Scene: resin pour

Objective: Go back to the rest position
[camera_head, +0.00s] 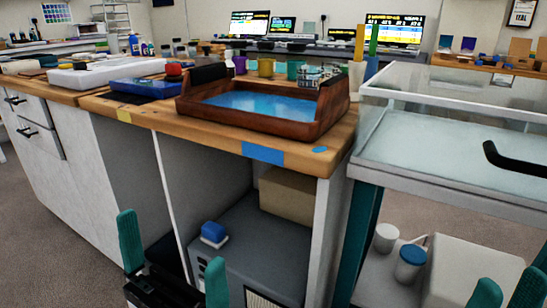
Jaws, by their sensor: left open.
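My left gripper (171,240) is at the bottom left, below the worktop's front edge and in front of the cabinet. Its two teal fingers stand wide apart with nothing between them. My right gripper (508,279) is at the bottom right corner, in front of the cart. Its teal fingertips are apart, and no held thing shows between them. The rest of the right gripper is cut off by the frame. Both grippers are clear of the wooden tray (196,112) of blue liquid, which sits on the worktop.
A glass-sided cart (440,150) with a black handle (515,165) stands at right. Its lower shelf holds jars (410,262). Grey floor (60,245) is open at left.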

